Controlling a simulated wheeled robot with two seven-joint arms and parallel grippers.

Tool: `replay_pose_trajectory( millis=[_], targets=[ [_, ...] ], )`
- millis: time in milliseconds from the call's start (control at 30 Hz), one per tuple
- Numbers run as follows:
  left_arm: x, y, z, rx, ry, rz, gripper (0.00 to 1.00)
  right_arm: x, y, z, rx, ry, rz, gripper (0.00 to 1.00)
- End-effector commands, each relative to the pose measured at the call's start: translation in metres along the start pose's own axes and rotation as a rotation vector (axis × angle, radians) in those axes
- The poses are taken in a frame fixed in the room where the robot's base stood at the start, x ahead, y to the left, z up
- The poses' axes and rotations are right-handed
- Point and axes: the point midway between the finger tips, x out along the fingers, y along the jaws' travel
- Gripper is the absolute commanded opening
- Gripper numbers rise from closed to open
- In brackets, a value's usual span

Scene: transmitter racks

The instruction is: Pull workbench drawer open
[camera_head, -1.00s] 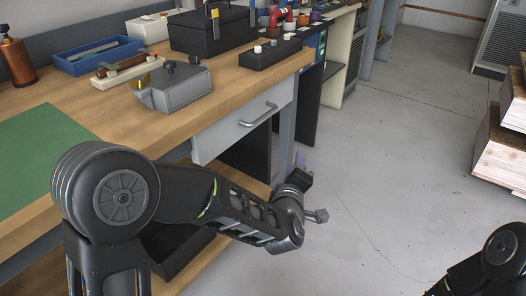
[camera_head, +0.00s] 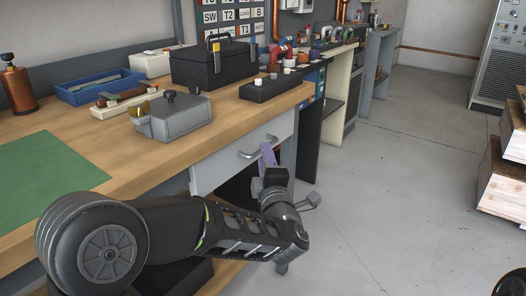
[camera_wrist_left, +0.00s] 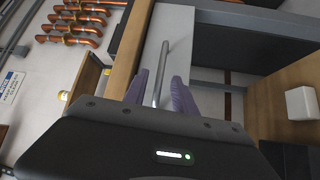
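The workbench drawer (camera_head: 215,172) is a light grey front under the wooden bench top, and it looks closed. Its bar handle (camera_head: 258,147) is metal. In the left wrist view the handle (camera_wrist_left: 162,68) runs between the two purple fingers of the left gripper (camera_wrist_left: 161,92). The fingers stand apart, with gaps beside the bar. The drawer front (camera_wrist_left: 177,24) shows behind them. My right gripper is out of view.
The bench top (camera_head: 120,150) carries a grey metal box (camera_head: 173,116), a black toolbox (camera_head: 213,63), a blue tray (camera_head: 98,88) and a green mat (camera_head: 45,170). Wooden crates (camera_head: 502,170) stand at the right. The grey floor (camera_head: 400,150) between is clear.

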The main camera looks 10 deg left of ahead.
Motion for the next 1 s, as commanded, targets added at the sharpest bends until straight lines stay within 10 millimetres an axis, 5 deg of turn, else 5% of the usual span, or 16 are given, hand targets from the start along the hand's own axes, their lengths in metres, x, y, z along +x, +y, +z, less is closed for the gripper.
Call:
replay_pose_trajectory(
  millis=[233,567,1000],
  targets=[
    [0.033,-0.001,0.000,0.000,0.000,0.000,0.33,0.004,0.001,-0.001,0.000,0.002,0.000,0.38],
    [0.038,0.000,0.000,0.001,-0.001,0.000,0.33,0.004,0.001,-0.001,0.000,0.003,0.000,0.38],
    [0.038,0.000,0.000,0.001,-0.001,0.000,0.00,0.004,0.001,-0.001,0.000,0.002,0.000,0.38]
  ],
)
